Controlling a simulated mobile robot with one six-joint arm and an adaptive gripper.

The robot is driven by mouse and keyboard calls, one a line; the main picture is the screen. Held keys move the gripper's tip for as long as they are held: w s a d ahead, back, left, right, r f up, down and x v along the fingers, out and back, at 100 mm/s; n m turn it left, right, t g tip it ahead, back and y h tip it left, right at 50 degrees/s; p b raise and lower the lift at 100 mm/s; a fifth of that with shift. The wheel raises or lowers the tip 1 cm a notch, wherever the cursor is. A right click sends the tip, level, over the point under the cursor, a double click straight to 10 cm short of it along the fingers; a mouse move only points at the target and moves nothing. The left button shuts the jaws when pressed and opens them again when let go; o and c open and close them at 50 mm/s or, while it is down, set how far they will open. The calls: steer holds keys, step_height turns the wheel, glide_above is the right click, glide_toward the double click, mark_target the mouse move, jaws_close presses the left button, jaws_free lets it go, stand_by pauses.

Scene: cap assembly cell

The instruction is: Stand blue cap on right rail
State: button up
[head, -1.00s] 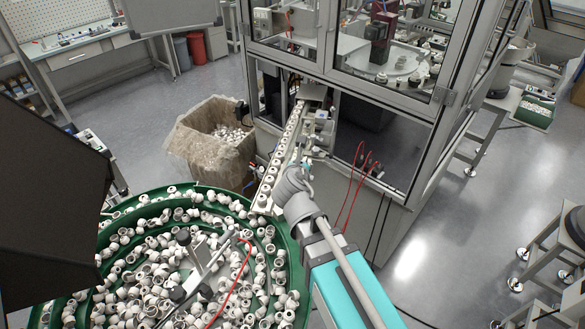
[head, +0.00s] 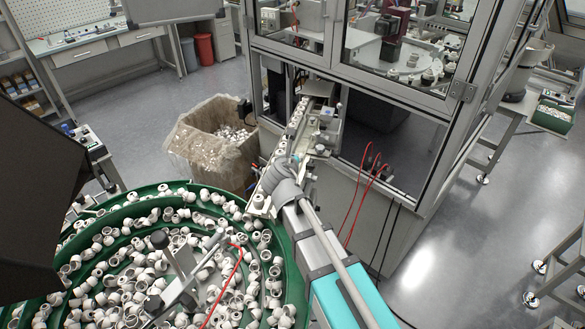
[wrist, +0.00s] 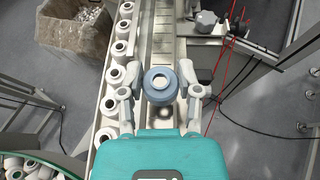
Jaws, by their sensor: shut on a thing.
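The blue cap (wrist: 161,86) is upright, its open ring facing the wrist camera, between the fingers of my gripper (wrist: 160,93). My gripper is shut on it. In the head view my gripper (head: 290,165) mostly hides the cap and covers part of the rails. In the wrist view the right rail (wrist: 164,40) runs straight ahead of the cap and looks bare there. I cannot tell whether the cap touches the rail.
The left rail carries a row of white caps (wrist: 115,75) close beside my left finger. A metal fixture with a round knob (wrist: 206,20) stands at the right. The green bowl (head: 290,235) of white caps and a lined bin (head: 205,155) are nearby.

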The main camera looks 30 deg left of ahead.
steer(key=shift+w, duration=0.1)
steer(key=shift+f, duration=0.1)
steer(key=shift+w+a+f+b, duration=0.3)
steer(key=shift+w+f+b, duration=0.05)
steer(key=shift+f+b, duration=0.35)
step_height(320, 180, down, 2)
steer(key=shift+s+a+b, duration=0.1)
steer(key=shift+s+b, duration=0.05)
steer(key=shift+b, duration=0.9)
steer(key=shift+f+b, duration=0.3)
steer(key=shift+f, duration=0.05)
steer(key=shift+f+b, duration=0.5)
steer(key=shift+b, duration=0.05)
steer(key=o, duration=0.4)
steer(key=shift+d, duration=0.2)
